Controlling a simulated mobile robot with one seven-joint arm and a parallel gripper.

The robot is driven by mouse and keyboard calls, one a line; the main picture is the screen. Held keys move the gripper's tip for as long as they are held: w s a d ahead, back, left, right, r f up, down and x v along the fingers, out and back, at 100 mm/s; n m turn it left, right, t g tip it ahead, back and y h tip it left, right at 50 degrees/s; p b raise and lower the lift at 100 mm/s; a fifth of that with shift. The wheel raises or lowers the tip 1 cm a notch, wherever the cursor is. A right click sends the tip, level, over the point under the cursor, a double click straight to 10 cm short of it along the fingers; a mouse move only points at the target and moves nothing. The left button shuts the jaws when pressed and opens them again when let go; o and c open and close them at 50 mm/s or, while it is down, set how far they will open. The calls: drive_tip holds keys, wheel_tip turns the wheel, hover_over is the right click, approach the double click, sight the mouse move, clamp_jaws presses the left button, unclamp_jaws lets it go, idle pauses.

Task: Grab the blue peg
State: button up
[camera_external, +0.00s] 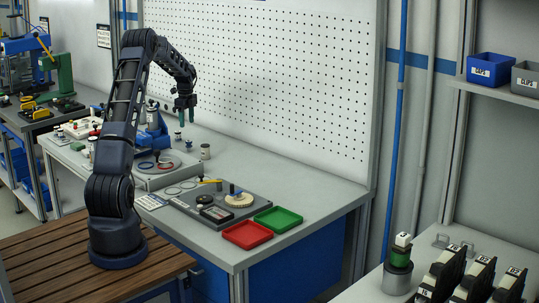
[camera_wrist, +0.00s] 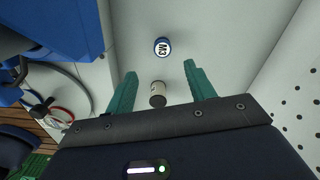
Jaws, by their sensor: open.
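A small round piece with a blue side and a white top marked "M3" (camera_wrist: 163,47) stands on the pale table in the wrist view, just beyond my fingertips. It is the only small blue piece in that view. My gripper (camera_wrist: 160,69) is open, with its two teal fingers apart and nothing held between them. A beige and dark cylinder (camera_wrist: 157,93) shows between the fingers, lower down on the table. In the external view my gripper (camera_external: 186,114) hangs pointing down above the back of the table, clear of its surface.
A blue press (camera_external: 154,133) stands left of my gripper, and the white pegboard (camera_external: 270,75) rises behind. A grey cylinder (camera_external: 205,151) stands on the table. Nearer the front are a dark fixture plate (camera_external: 180,203), a red tray (camera_external: 247,235) and a green tray (camera_external: 278,219).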

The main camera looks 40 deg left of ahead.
sight(189, 141)
drive_tip(key=shift+a+f, duration=0.35)
drive_tip(key=shift+f, duration=0.2)
wheel_tip(189, 141, down, 5)
drive_tip(key=shift+d+r, duration=0.1)
drive_tip(key=shift+w+d+f, duration=0.15)
drive_tip(key=shift+f, duration=1.25)
drive_tip(key=shift+w+d+f, duration=0.1)
drive_tip(key=shift+f, duration=1.25)
drive_tip(key=c, duration=1)
drive_tip(key=shift+c, duration=0.3)
drive_tip(key=shift+r, duration=0.15)
